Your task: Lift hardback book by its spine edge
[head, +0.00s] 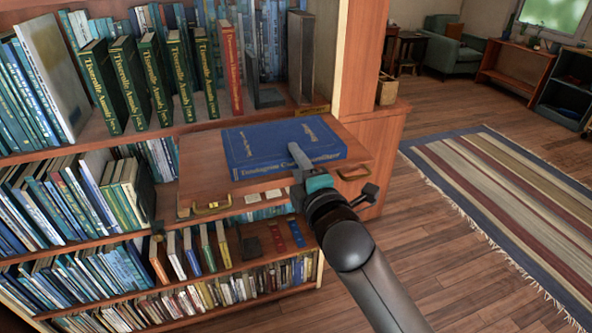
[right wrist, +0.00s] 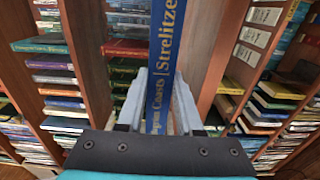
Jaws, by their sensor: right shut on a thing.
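A blue hardback book (head: 262,147) with yellow lettering lies flat, cover up, on a wooden pull-out board (head: 200,178) in front of the bookcase. Its spine edge faces me. My right gripper (head: 300,158) reaches in from the lower right and is shut on the book at this edge. In the right wrist view the blue spine (right wrist: 165,60) stands between the two grey fingers of my right gripper (right wrist: 160,100). I cannot tell any gap between the book and the board. The left gripper is not in view.
Green volumes (head: 130,80) and a red book (head: 230,70) stand on the shelf behind the board. The board has brass handles (head: 212,208) at its front. Lower shelves are full of books. Open wooden floor and a striped rug (head: 490,190) lie to the right.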

